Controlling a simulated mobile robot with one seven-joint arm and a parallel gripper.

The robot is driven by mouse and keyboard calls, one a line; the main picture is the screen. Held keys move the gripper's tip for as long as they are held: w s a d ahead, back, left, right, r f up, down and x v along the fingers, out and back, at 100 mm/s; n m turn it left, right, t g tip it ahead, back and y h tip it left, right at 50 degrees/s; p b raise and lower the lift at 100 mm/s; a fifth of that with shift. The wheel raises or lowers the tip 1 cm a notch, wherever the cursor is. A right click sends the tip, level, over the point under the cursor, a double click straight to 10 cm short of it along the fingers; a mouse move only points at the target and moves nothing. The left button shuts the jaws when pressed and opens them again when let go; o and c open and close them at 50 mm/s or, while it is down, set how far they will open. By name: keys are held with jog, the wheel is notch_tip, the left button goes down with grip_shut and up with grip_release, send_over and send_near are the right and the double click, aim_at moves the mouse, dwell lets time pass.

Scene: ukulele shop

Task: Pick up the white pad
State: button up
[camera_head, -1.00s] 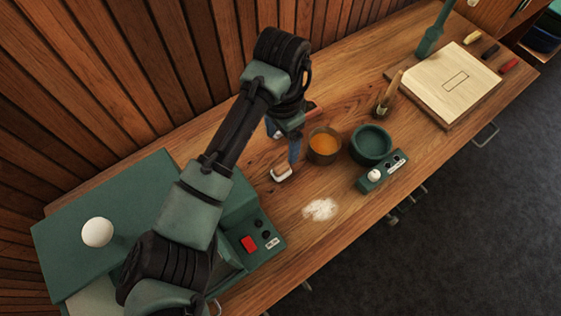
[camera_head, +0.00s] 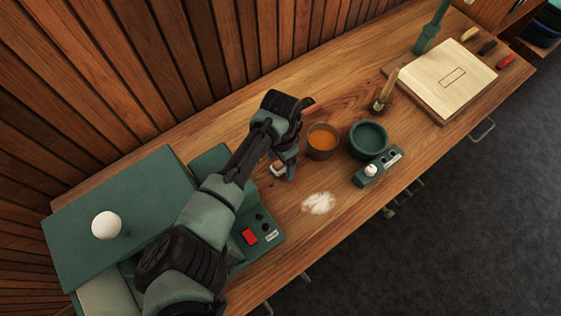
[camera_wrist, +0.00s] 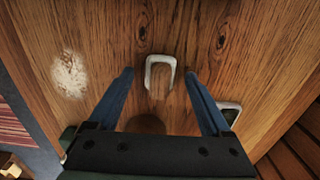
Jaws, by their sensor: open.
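The white pad (camera_head: 277,170) lies on the wooden bench, partly hidden by my gripper in the head view. In the wrist view the white pad (camera_wrist: 161,59) shows as a pale U-shaped rim around a wood-coloured middle. My gripper (camera_head: 289,172) is low over the bench, right at the pad. In the wrist view my gripper (camera_wrist: 158,75) is open, with one blue finger on each side of the pad and a gap on both sides. I cannot tell how high the fingertips are above the bench.
A cup of orange stuff (camera_head: 322,141), a green bowl (camera_head: 368,140) and a small control box (camera_head: 378,166) stand to the right. White powder (camera_head: 318,203) lies in front. A green machine with a red button (camera_head: 249,236) is at left. A pale-rimmed dark thing (camera_wrist: 229,112) sits beside the right finger.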

grip_shut()
dwell(0.5)
notch_tip(320, 180, up, 10)
jog(key=shift+f+b, duration=0.1)
jog(key=shift+b, duration=0.45)
